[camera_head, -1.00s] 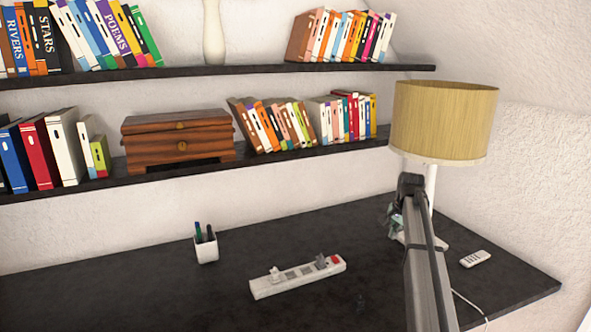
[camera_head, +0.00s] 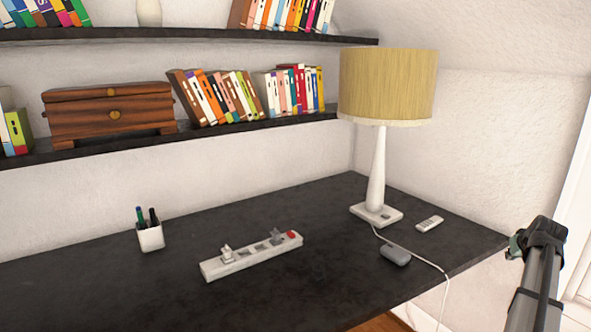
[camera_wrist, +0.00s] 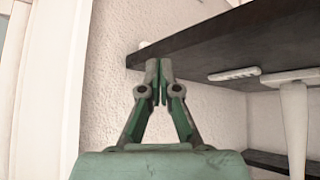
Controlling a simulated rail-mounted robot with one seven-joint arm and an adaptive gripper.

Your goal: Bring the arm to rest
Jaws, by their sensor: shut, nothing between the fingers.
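My arm (camera_head: 540,275) is at the right of the head view, past the right end of the dark desk. My gripper (camera_wrist: 158,75) shows in the wrist view with its green and grey fingers together and nothing between them. In the head view only a small green part of it shows behind the arm's end. In the wrist view the desk (camera_wrist: 215,45) appears upside down beyond the fingertips, and I cannot tell the gap between them.
The lamp (camera_head: 376,185), remote (camera_head: 429,223), grey mouse (camera_head: 395,254), power strip (camera_head: 250,256) and pen cup (camera_head: 150,237) stand on the desk (camera_head: 330,285). A white cord hangs over its front edge. Shelves with books and a wooden chest (camera_head: 112,112) are behind. A white frame (camera_head: 577,215) is at the far right.

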